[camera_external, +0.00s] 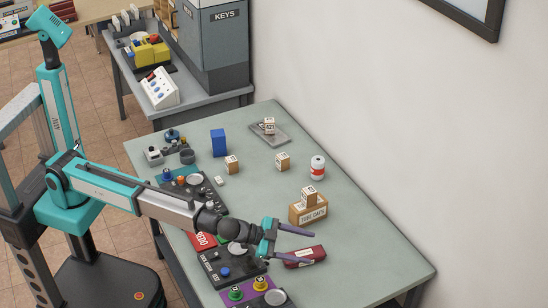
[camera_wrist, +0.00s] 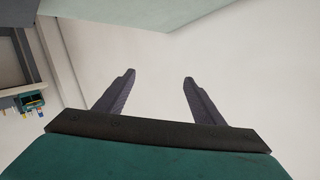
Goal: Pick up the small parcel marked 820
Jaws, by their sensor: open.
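Several small pale parcels with printed labels are on the green-grey table (camera_external: 345,240). One parcel (camera_external: 232,164) stands left of centre, and another parcel (camera_external: 282,161) stands to its right. A third parcel (camera_external: 269,125) sits on a grey tray (camera_external: 283,139) at the back. One more parcel (camera_external: 309,194) sits on a brown "FUSE CAPS" box (camera_external: 308,214). The labels are too small to tell for sure which reads 820. My gripper (camera_external: 312,248) is open and empty over the near part of the table, apart from all parcels. Its spread fingers (camera_wrist: 159,77) show in the wrist view, with no parcel there.
A dark red box (camera_external: 305,257) lies close to my gripper's lower finger. A red-and-white can (camera_external: 317,168) and a blue box (camera_external: 218,142) stand farther back. Control panels with buttons (camera_external: 221,267) line the left edge. The wall bounds the right side; the near right table is clear.

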